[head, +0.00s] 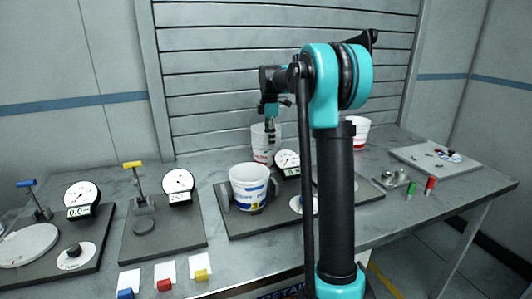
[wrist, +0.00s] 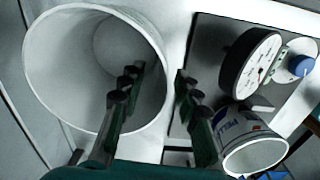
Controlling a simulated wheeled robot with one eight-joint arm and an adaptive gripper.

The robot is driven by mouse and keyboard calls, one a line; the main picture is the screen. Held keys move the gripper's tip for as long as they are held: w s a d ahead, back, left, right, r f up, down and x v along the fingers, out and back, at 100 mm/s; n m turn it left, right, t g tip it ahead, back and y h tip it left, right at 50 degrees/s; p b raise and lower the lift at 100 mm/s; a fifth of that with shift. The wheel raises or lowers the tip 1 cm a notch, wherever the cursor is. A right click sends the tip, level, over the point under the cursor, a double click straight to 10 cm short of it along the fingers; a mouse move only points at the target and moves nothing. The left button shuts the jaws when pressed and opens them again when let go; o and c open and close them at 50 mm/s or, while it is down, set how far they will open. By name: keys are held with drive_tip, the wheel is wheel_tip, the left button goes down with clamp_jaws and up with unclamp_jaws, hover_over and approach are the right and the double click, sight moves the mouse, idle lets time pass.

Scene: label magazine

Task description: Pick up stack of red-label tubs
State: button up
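A white, translucent-looking tub with red marks low on its side (head: 262,152) stands at the back of the bench, below my gripper (head: 270,125). Whether it is one tub or a stack is unclear. In the wrist view its wide open mouth (wrist: 65,75) fills the upper left. My gripper's two fingers (wrist: 160,95) are apart there, one over the tub's opening and the other outside its right wall. The wall shows between them, with no clear contact. Another white tub with a red label (head: 360,128) stands farther right, partly hidden by my arm.
A white tub with a blue and yellow label (head: 248,186) stands on a dark plate, close to a dial gauge (head: 286,162). Dial stations fill the left bench. Coloured blocks (head: 163,285) line the front edge. A pale board (head: 436,158) lies at right.

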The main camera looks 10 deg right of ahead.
drive_tip(key=shift+f, duration=0.9)
drive_tip(key=shift+c, duration=0.2)
clamp_jaws()
